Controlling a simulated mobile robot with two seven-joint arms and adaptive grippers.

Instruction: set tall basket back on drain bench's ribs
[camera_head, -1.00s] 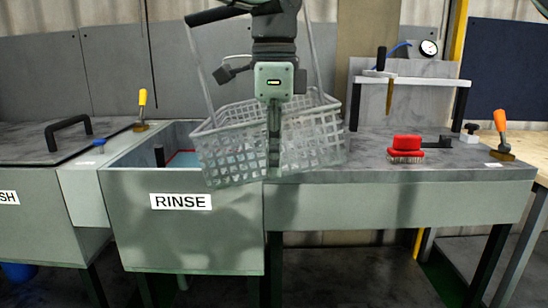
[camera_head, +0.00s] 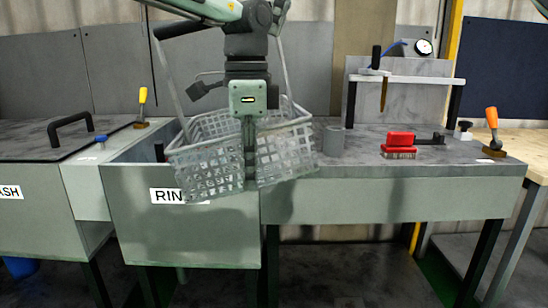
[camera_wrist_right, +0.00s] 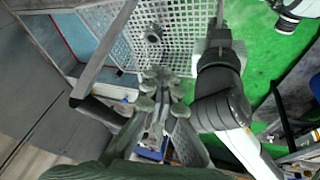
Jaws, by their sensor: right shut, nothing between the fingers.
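The tall basket (camera_head: 288,155) is a pale mesh basket with a raised handle that has a black grip (camera_head: 184,30). It hangs tilted in front of the rinse tank's right end and the bench's left end, also showing in the wrist view (camera_wrist_right: 118,52). My left gripper (camera_head: 250,172) points down at its near side and is shut on it; the inner finger is hidden. My right gripper (camera_wrist_right: 160,98) is shut and empty, above and apart from the basket, beside the handle. The drain bench (camera_head: 400,205) stands right of the tank; I cannot make out its ribs.
A small shelf (camera_head: 410,80) with a gauge is behind. The rinse tank (camera_head: 125,215) is open at left.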

